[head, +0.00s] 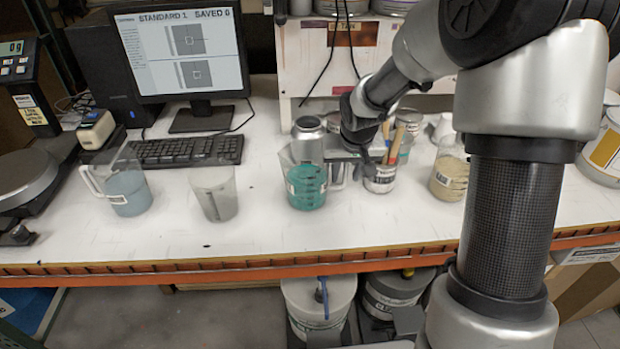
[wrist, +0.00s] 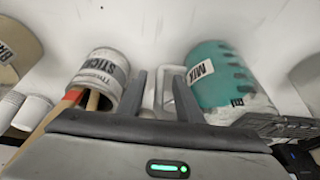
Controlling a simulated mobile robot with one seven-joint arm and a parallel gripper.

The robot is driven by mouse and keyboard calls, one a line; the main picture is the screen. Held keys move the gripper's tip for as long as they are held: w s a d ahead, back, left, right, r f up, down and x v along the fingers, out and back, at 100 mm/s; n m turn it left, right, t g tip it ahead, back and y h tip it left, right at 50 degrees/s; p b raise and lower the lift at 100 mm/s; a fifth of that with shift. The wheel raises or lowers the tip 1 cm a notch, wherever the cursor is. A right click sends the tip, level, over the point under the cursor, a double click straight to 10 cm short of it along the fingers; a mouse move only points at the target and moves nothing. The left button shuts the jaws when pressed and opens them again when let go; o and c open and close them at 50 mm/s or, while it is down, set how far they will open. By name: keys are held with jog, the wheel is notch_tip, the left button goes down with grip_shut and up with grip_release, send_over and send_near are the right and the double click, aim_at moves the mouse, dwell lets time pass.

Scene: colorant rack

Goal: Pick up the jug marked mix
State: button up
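The jug marked mix (head: 306,188) is a clear jug with teal contents, upright on the white bench in the head view. In the wrist view the jug (wrist: 222,80) is at upper right, its MIX label showing. Its pale handle (wrist: 164,88) shows between my gripper's two fingers (wrist: 163,95). The fingers are apart, with the right one close to the jug's side. I cannot tell whether either finger touches the handle. In the head view my gripper (head: 340,160) is at the jug's right side, its fingertips partly hidden.
A can of stir sticks (head: 380,179) stands right of the jug, close to the left finger in the wrist view (wrist: 103,78). A metal canister (head: 308,135) stands behind. A grey jug (head: 214,193), blue jug (head: 126,190) and beige jug (head: 449,178) stand farther out. The front bench strip is clear.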

jog(key=shift+c, duration=0.5)
grip_shut()
jog(key=shift+r, duration=0.15)
dwell(0.7)
